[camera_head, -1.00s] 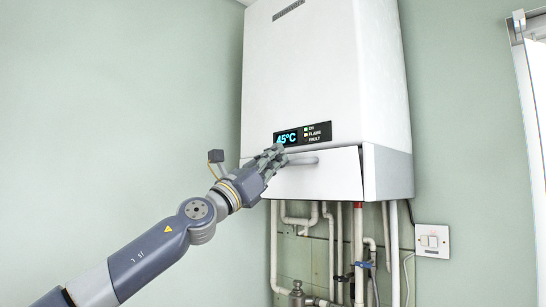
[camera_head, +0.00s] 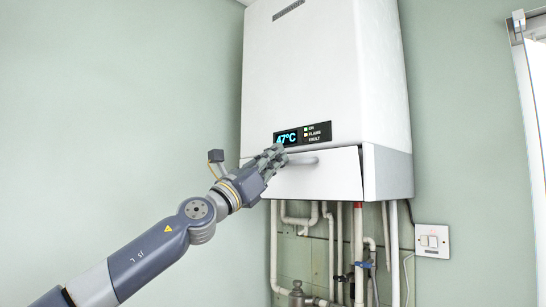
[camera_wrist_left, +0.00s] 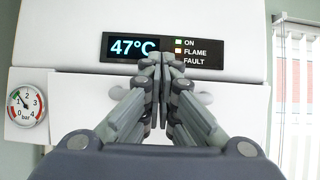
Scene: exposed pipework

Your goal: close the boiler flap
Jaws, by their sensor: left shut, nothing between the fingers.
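The white boiler (camera_head: 320,70) hangs on the wall. Its flap (camera_head: 325,178) is the white panel at the bottom front, with a grey bar handle (camera_head: 303,161) along its upper part. The flap's right edge shows a thin dark gap against the boiler side, so it looks slightly tilted out. In the left wrist view the shut fingers (camera_wrist_left: 160,62) hide the middle of the flap (camera_wrist_left: 240,120) and most of the handle (camera_wrist_left: 204,98). Contact cannot be told. My right gripper is not in view.
The display (camera_head: 302,133) reads 47°C. Pipes and valves (camera_head: 340,250) run below the boiler, with a switch plate (camera_head: 432,241) to their right. A pressure gauge (camera_wrist_left: 25,106) shows at the left in the wrist view. The wall left of the boiler is clear.

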